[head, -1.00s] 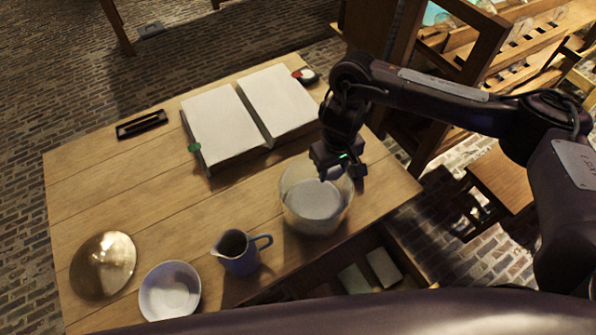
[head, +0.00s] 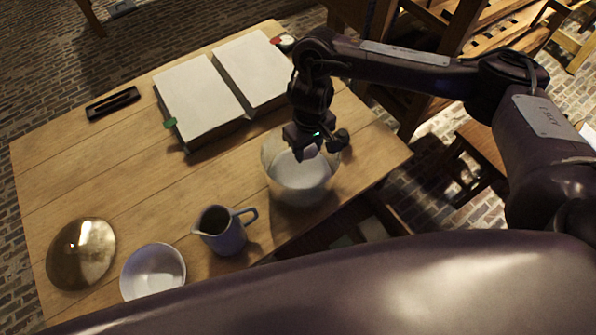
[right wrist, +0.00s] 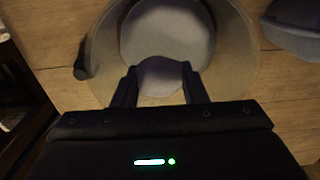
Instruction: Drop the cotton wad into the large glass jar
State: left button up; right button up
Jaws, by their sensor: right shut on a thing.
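The large glass jar (head: 300,185) stands open on the wooden table near its right front edge, with a pale grey inside. It also fills the upper part of the right wrist view (right wrist: 232,62). My right gripper (head: 314,150) is over the jar's mouth, toward its far side. In the right wrist view, my right gripper (right wrist: 160,85) is shut on a pale rounded piece, the cotton wad (right wrist: 160,72), seen against the jar's inside. The wad is hard to make out in the head view. My left gripper is not in view.
A blue-grey jug (head: 222,232) stands left of the jar. A white bowl (head: 153,272) and a brass dome (head: 82,254) are at the front left. A black tray (head: 112,103) is at the far left.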

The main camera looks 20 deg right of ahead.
jog(key=o, duration=0.9)
jog(key=shift+o, duration=0.2)
notch_tip(320, 180, up, 8)
jog(key=shift+f+p, duration=0.15)
jog(key=shift+p, duration=0.75)
jog(key=shift+s, duration=0.1)
